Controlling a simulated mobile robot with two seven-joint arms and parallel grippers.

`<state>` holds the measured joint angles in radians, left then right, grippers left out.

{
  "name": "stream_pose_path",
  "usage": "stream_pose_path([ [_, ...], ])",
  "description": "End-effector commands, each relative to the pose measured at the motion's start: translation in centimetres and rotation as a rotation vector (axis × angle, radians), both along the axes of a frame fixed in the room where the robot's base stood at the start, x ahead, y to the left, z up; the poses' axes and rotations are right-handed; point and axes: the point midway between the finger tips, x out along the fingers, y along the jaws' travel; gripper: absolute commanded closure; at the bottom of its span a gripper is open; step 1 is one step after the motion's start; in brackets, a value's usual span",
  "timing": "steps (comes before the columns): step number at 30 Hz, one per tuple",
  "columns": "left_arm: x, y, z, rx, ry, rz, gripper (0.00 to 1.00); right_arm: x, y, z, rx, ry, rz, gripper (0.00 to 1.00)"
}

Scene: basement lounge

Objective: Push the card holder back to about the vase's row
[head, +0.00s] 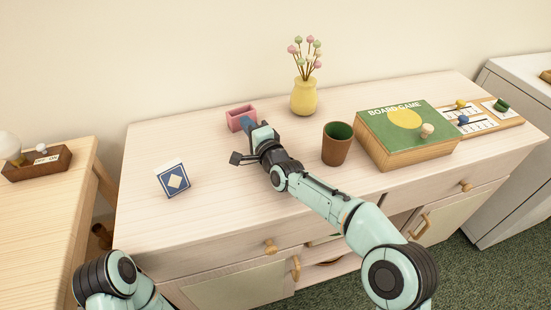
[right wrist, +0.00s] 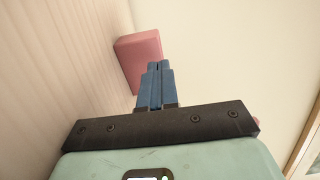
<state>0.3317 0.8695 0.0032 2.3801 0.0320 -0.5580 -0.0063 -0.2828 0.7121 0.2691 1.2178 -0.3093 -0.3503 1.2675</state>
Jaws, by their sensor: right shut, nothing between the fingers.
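The pink card holder (head: 233,112), a small open-topped box, stands near the back edge of the cabinet top. It also shows in the right wrist view (right wrist: 136,56), just past the fingertips. The yellow vase (head: 304,99) with pink and green buds stands to its right, roughly as far back. My right gripper (head: 245,123) is shut and empty, its blue fingers at the holder's front side. The right wrist view shows the closed fingers (right wrist: 155,66) overlapping the holder; I cannot tell whether they touch it. My left gripper is out of view.
A brown cup (head: 337,150) with a green inside stands right of my right forearm. A green board game box (head: 400,115) lies farther right.

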Motion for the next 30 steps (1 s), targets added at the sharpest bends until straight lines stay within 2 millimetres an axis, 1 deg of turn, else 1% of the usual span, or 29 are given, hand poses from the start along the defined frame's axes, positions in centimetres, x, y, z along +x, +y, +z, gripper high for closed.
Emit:
stream_pose_path([
  [18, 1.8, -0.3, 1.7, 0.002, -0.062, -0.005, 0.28, -8.8, -5.4, 0.1, -0.002, 0.000, -0.002, 1.00],
  [24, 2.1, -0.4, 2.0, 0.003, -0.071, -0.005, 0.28, -10.3, -6.3, 0.1, -0.001, -0.001, -0.002, 1.00],
  [30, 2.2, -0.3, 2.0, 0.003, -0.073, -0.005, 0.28, -10.5, -6.4, 0.0, 0.000, 0.000, -0.001, 1.00],
])
